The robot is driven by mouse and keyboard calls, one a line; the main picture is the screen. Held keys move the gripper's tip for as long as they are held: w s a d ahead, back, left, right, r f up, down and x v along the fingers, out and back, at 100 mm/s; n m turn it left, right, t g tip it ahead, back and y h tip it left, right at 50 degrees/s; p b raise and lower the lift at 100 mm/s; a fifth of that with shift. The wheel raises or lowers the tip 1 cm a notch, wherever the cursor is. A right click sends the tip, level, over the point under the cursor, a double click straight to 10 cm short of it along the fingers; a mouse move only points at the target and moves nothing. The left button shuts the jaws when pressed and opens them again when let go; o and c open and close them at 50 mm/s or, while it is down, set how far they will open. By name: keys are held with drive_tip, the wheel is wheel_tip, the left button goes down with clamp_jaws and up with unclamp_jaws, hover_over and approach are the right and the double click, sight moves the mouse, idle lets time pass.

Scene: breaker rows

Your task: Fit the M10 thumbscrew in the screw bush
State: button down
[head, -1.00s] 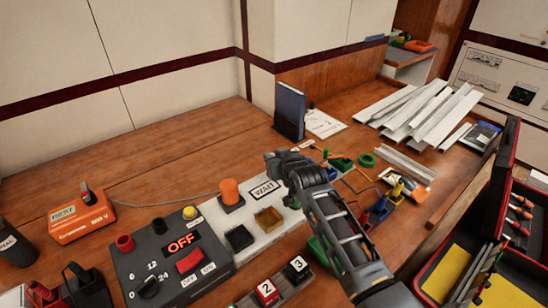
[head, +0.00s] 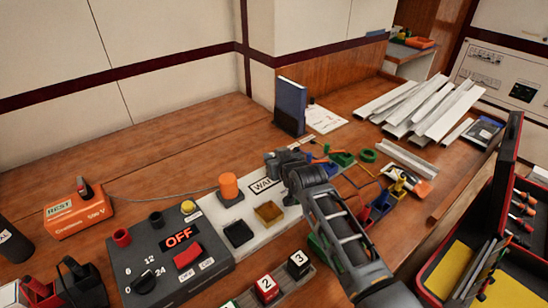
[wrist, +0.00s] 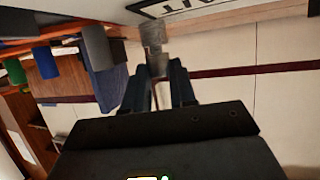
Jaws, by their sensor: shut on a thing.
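In the wrist view my gripper (wrist: 162,85) is shut on a small grey metal piece, which looks like the M10 thumbscrew (wrist: 153,38). It sticks out past the fingertips, near the edge of the sign lettered WAIT. In the head view my gripper (head: 277,162) is just above the right part of the white board (head: 210,207), partly covering the WAIT sign (head: 262,186). The thumbscrew is hidden behind my gripper there. I cannot make out the screw bush for certain; my gripper and arm hide part of the board.
The black OFF panel (head: 150,288) is at front left. A blue upright book (head: 290,106) stands behind. Coloured clutter lies right.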

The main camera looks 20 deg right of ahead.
drive_tip(key=shift+f, duration=0.15)
drive_tip(key=c, duration=0.8)
unclamp_jaws()
drive_tip(key=shift+s, duration=0.1)
drive_tip(key=shift+v, duration=3.8)
